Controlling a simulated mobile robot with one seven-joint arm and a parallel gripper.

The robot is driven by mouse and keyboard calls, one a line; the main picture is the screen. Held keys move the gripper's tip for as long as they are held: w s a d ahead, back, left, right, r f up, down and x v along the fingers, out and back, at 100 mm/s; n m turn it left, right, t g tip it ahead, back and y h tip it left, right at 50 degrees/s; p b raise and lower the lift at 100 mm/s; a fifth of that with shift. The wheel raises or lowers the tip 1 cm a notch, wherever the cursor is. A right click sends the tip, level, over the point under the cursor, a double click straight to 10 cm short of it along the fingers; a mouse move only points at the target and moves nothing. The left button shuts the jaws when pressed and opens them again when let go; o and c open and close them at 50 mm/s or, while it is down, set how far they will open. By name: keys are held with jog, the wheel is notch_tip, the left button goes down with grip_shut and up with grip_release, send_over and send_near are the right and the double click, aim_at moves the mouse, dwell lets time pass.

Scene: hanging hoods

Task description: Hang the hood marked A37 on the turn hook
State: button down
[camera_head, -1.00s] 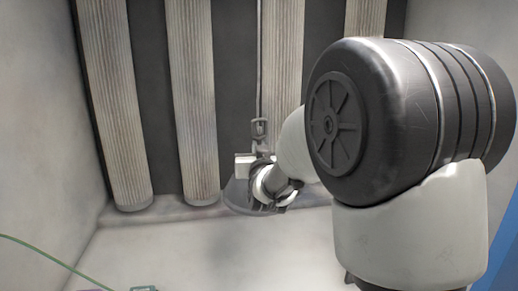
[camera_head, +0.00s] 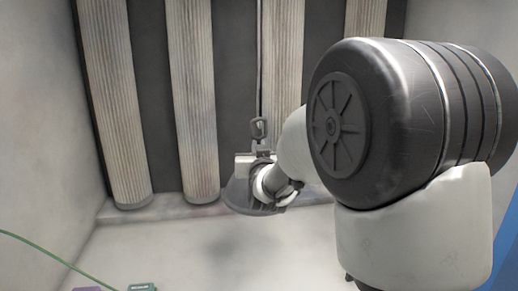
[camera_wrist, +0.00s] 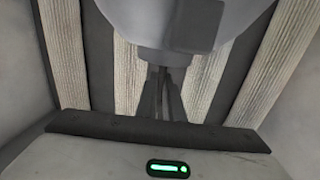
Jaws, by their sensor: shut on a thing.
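A grey, flared hood (camera_head: 240,195) is at my gripper in the head view, wide end down, above the pale floor. In the wrist view, its large pale rounded body (camera_wrist: 165,15) fills the top, with a narrower neck between dark fingers. My gripper (camera_wrist: 163,95) is shut on the hood; in the head view my wrist hides part of it. A small dark hook-like fitting (camera_head: 258,128) shows just above the hood, in line with a thin hanging cable (camera_head: 260,70). I cannot tell whether they are engaged. No A37 marking is readable.
Pale ribbed columns (camera_head: 192,100) stand against a dark back wall. A low ledge (camera_head: 165,209) runs along their feet. A green cable (camera_head: 45,250) and a small green block (camera_head: 143,287) lie at the lower left. The floor left of the hood looks clear.

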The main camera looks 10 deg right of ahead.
jog(key=shift+f+b, duration=0.5)
jog(key=shift+b, duration=0.1)
dwell(0.3)
jog(key=c, duration=1.8)
grip_release()
jog(key=shift+f, duration=0.15)
jog(key=s+a+n+g+y+p, duration=0.1)
jog(key=s+a+g+y, duration=0.25)
jog(key=s, duration=1.65)
jog(key=s+d+f+g+p, duration=0.1)
jog(key=s+g, duration=0.2)
jog(key=s, duration=0.3)
jog(key=s+d+f+g+h+p, duration=0.1)
jog(key=s+g+p, duration=0.1)
jog(key=s, duration=0.4)
jog(key=s+d+f+g+p, duration=0.1)
jog(key=s+g+p, duration=0.1)
jog(key=s+g, duration=0.2)
jog(key=shift+s+d+h, duration=0.15)
jog(key=shift+s+h, duration=0.05)
jog(key=shift+s, duration=0.6)
jog(key=shift+s+d+h, duration=0.1)
jog(key=shift+s+h, duration=0.05)
jog(key=shift+s, duration=0.6)
